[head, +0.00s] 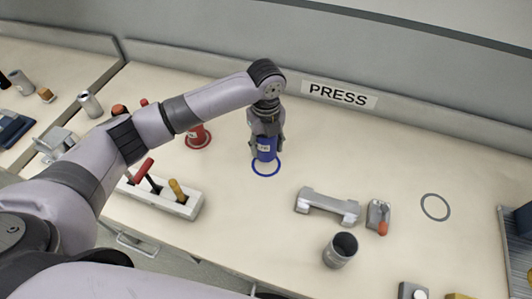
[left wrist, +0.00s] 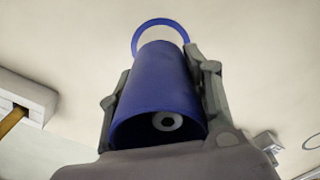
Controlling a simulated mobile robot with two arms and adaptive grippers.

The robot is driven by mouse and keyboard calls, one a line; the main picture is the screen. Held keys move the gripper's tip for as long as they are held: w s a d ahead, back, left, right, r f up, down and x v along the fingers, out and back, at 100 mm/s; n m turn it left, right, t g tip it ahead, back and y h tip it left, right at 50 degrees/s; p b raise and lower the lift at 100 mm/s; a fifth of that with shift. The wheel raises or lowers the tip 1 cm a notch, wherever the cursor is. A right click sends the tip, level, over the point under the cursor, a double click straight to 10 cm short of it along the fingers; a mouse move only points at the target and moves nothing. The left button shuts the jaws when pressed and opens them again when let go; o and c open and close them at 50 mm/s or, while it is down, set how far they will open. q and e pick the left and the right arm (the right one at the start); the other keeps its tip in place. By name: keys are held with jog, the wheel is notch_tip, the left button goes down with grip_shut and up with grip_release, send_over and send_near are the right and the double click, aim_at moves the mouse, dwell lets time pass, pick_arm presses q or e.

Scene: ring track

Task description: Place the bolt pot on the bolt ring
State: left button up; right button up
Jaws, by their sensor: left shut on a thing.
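My left gripper (head: 267,150) points down and is shut on a blue pot (head: 266,143) with a pale label too small to read. The blue ring (head: 266,175) lies on the bench just in front of and partly below the pot. In the left wrist view the blue pot (left wrist: 155,85) sits between the fingers, and a hex-shaped grey piece (left wrist: 166,121) shows in its open end. The blue ring (left wrist: 160,24) shows beyond the pot. Whether the pot touches the bench I cannot tell. My right gripper is not in view.
A red pot (head: 198,137) stands on a red ring. A grey pot (head: 340,250) stands at the front, and an empty grey ring (head: 435,207) lies at right. A grey bracket (head: 327,206) and a white tool holder (head: 184,208) lie nearby.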

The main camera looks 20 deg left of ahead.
aim_at(266, 154)
pick_arm(q)
jog(key=shift+f, duration=0.3)
notch_tip(266, 154, down, 3)
jog(key=shift+f, duration=0.7)
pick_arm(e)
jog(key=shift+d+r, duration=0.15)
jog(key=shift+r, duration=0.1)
pick_arm(q)
jog(key=o, duration=1.1)
jog(key=shift+f, duration=0.15)
jog(key=shift+o, duration=0.2)
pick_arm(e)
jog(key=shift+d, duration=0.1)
